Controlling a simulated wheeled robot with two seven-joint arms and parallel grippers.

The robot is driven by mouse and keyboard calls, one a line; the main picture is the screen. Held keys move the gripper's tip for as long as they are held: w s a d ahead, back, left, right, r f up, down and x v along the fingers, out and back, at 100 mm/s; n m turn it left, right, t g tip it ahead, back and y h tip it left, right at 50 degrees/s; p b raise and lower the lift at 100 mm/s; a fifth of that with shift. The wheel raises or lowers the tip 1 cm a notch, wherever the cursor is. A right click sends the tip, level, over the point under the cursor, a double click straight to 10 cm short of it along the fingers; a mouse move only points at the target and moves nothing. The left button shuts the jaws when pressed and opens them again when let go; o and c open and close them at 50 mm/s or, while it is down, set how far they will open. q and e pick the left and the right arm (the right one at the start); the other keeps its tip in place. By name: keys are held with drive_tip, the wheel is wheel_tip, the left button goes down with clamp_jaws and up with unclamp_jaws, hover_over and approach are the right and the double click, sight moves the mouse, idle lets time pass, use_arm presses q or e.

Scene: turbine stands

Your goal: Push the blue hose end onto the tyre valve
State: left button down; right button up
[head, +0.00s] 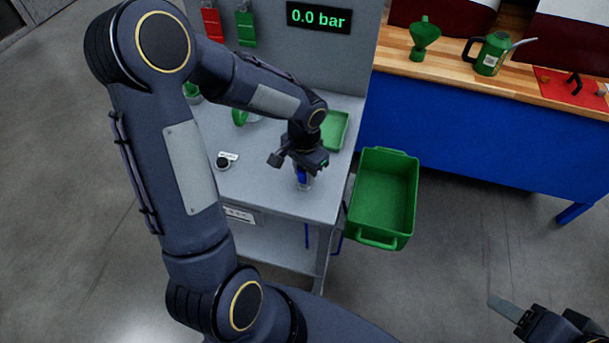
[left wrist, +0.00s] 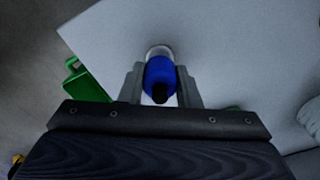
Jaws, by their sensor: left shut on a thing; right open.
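My left gripper (head: 298,165) points down over the near right part of the grey stand top, shut on the blue hose end (head: 302,175). In the left wrist view the blue hose end (left wrist: 160,75) lies between the two fingers, its black tip towards the camera. A pale, silvery piece (left wrist: 159,51) shows at its far end; in the head view it stands just below the blue part. I cannot tell whether this is the tyre valve or whether the two are joined. My right gripper (head: 530,318) is open and empty at the lower right, partly cut off.
A display (head: 319,17) reads 0.0 bar. A black round knob (head: 223,163) with a label sits on the stand top (head: 265,188). A green tray (head: 335,128) lies behind my gripper. A green bin (head: 383,190) hangs at the right. A blue workbench (head: 460,125) stands beyond.

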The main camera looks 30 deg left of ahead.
use_arm(q)
drive_tip(key=shift+r+p, duration=0.55)
drive_tip(key=shift+r, duration=0.2)
drive_tip(key=shift+r+p, duration=1.05)
drive_tip(key=shift+r, duration=0.3)
